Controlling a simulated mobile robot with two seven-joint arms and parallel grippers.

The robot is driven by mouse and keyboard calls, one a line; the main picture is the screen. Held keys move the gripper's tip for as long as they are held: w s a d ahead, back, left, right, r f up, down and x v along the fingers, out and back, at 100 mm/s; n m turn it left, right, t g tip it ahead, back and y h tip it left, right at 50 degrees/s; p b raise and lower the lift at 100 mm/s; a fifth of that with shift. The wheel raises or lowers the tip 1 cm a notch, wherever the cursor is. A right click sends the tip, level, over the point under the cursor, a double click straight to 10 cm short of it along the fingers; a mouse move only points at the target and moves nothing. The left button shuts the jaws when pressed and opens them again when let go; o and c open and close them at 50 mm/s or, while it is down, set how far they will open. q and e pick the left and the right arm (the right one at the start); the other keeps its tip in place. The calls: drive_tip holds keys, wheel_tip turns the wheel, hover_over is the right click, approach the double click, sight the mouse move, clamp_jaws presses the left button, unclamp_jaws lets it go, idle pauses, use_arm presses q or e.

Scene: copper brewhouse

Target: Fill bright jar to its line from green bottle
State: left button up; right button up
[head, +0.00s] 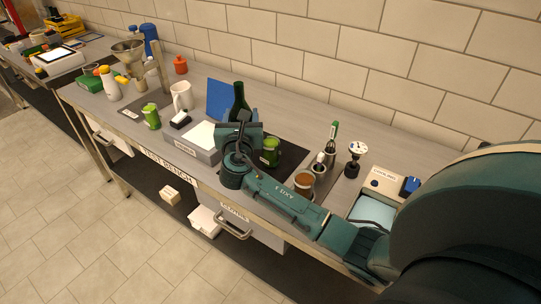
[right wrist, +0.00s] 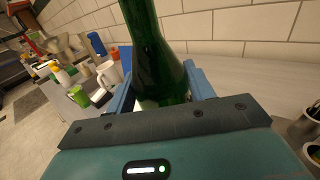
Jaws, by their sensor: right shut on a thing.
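The green bottle (head: 239,101) is dark glass and stands about upright in my right gripper (head: 241,128). In the right wrist view the bottle (right wrist: 155,55) fills the space between the two blue fingers, and its lower end is hidden by the gripper. A green jar (head: 270,152) stands on a dark mat just right of the gripper, partly hidden by the arm. Another green jar (head: 151,116) stands farther left on the bench, and also shows in the right wrist view (right wrist: 79,96). I cannot tell which is the bright jar, nor see a fill line. My left gripper is not in view.
A white mug (head: 182,96) and a grey box (head: 193,146) stand left of the gripper. A blue panel (head: 220,99) is behind. The tiled wall closes the back.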

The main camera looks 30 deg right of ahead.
drive_tip(key=w+a+r, duration=0.1)
drive_tip(key=a+r, duration=0.3)
drive_tip(key=a, duration=0.1)
drive_tip(key=shift+w+a, duration=0.3)
drive_tip(key=shift+a, duration=0.1)
drive_tip(key=s+a+f+n+t+y, duration=0.1)
drive_tip(key=s+a+f+n+y, duration=0.1)
drive_tip(key=s, duration=0.9)
drive_tip(key=s+a+f+n+t+y, duration=0.1)
drive_tip(key=s+a+f+n+y, duration=0.1)
drive_tip(key=s+n+y, duration=0.2)
drive_tip(key=s+y, duration=0.3)
drive_tip(key=s, duration=0.5)
drive_tip(key=shift+f+t+y, duration=0.15)
drive_tip(key=shift+t+y, duration=0.15)
drive_tip(key=shift+t, duration=0.1)
